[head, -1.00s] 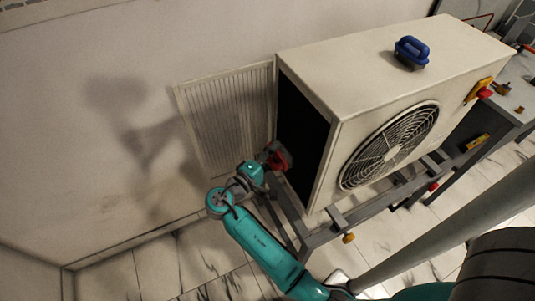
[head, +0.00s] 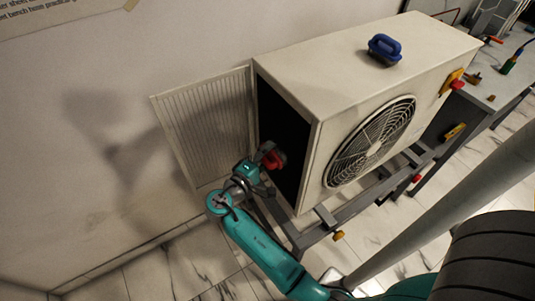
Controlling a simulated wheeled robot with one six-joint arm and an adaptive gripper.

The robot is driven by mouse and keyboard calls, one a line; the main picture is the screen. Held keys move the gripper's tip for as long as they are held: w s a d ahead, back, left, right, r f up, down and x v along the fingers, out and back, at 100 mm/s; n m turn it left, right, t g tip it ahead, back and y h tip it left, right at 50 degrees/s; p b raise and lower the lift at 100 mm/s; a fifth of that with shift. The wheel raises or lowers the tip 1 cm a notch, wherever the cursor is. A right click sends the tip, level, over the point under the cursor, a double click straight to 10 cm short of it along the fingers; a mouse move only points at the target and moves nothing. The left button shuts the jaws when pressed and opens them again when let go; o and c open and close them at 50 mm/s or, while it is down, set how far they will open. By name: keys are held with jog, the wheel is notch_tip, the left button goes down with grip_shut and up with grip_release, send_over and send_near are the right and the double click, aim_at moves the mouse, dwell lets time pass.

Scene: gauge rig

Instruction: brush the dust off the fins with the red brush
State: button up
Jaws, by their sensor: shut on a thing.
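The red brush (head: 274,158) is in my gripper (head: 262,160), which is shut on it. The brush is at the dark open side (head: 281,135) of the white fan unit, where the fins would be. The fins and any dust on them are too dark to make out. I cannot tell whether the bristles touch that side. The white unit (head: 345,75) stands on a grey frame, with its round fan grille (head: 370,142) facing front right.
A ribbed white panel (head: 207,130) leans by the wall, close behind my gripper. The grey frame (head: 325,228) runs below the unit. A bench (head: 490,75) with small items stands at right.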

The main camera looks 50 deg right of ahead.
jog(key=shift+s+d, duration=0.3)
jog(key=shift+d, duration=0.65)
dwell(0.4)
jog(key=shift+a+r, duration=0.1)
jog(key=shift+r, duration=1.95)
jog(key=shift+w+d, duration=0.2)
jog(key=shift+w, duration=0.3)
jog(key=shift+w+d, duration=0.2)
jog(key=shift+w, duration=0.3)
jog(key=shift+f, duration=2.1)
jog(key=shift+w+d, duration=0.25)
jog(key=shift+w, duration=0.75)
jog(key=shift+d+r, duration=0.1)
jog(key=shift+r, duration=2)
